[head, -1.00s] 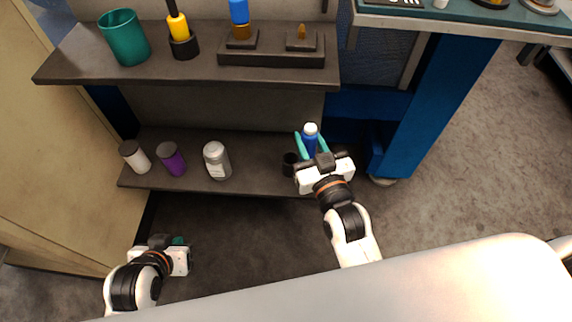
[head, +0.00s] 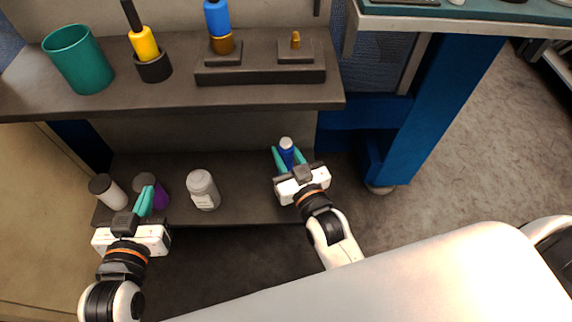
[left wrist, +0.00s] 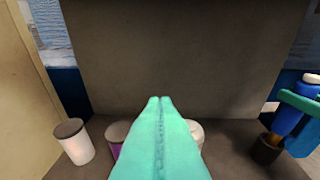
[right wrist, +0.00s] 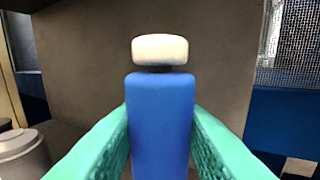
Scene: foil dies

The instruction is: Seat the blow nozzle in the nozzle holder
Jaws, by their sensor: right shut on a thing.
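The blow nozzle (head: 287,153) appears to be the blue cylinder with a white cap. My right gripper (head: 289,161) is shut on it above the lower shelf's right part; its blue body (right wrist: 160,120) stands between the teal fingers in the right wrist view. In the left wrist view the nozzle (left wrist: 290,117) is just above or at the mouth of a dark cup (left wrist: 266,152), apparently the nozzle holder. I cannot tell if its lower end is inside. The cup is hidden in the head view. My left gripper (head: 146,200) is shut and empty, before the purple container.
The lower shelf (head: 245,208) holds a white container (head: 107,192), a purple container (head: 161,190) and a grey-white jar (head: 203,190). The upper shelf (head: 120,100) overhangs it, with a teal cup (head: 78,60), a yellow-handled tool (head: 144,44) and a blue-handled tool (head: 217,18).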

